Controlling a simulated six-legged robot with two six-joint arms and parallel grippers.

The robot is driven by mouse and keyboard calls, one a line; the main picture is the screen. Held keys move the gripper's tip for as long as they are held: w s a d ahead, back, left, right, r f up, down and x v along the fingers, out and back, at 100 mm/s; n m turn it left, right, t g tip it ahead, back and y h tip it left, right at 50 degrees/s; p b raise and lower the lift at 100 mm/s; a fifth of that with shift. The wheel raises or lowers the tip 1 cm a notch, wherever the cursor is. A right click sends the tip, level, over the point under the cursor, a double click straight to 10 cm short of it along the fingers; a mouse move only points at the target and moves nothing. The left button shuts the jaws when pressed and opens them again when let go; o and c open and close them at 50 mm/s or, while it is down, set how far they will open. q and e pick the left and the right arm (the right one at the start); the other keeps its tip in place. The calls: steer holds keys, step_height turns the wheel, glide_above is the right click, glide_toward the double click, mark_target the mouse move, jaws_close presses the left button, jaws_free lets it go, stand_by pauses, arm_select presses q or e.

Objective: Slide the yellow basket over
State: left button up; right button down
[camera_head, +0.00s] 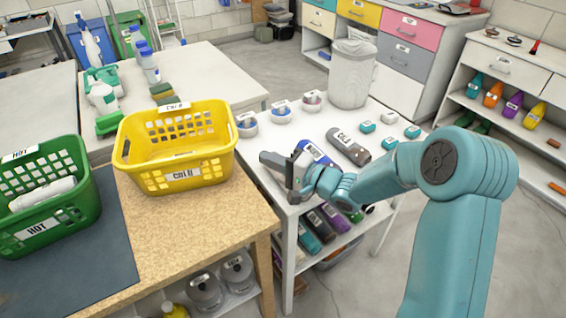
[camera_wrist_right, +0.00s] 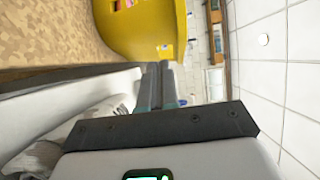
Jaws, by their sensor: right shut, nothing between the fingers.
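The yellow basket (camera_head: 178,150), labelled COLD, stands upright on the wooden tabletop (camera_head: 195,230) near its right edge. It looks empty. My right gripper (camera_head: 275,165) is shut and empty, just right of the basket, over the edge of the white table. A gap shows between its fingers and the basket in the head view. In the right wrist view the shut fingers (camera_wrist_right: 160,85) point toward the yellow basket (camera_wrist_right: 140,25), which fills the upper part. Whether they touch it is not clear there. My left gripper is in neither view.
A green basket (camera_head: 50,195) labelled HOT holds a white roll and stands on the dark mat (camera_head: 95,250) at left. Bare wood lies in front of the yellow basket.

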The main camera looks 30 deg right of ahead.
mark_target(225, 157)
steer(key=w+a, duration=0.4)
steer(key=shift+a, duration=0.2)
steer(key=shift+w+a, duration=0.2)
steer(key=shift+a, duration=0.4)
steer(key=shift+a, duration=0.1)
steer(key=a, duration=0.1)
steer(key=w+a, duration=0.1)
steer(key=a, duration=0.1)
steer(key=shift+b, duration=0.3)
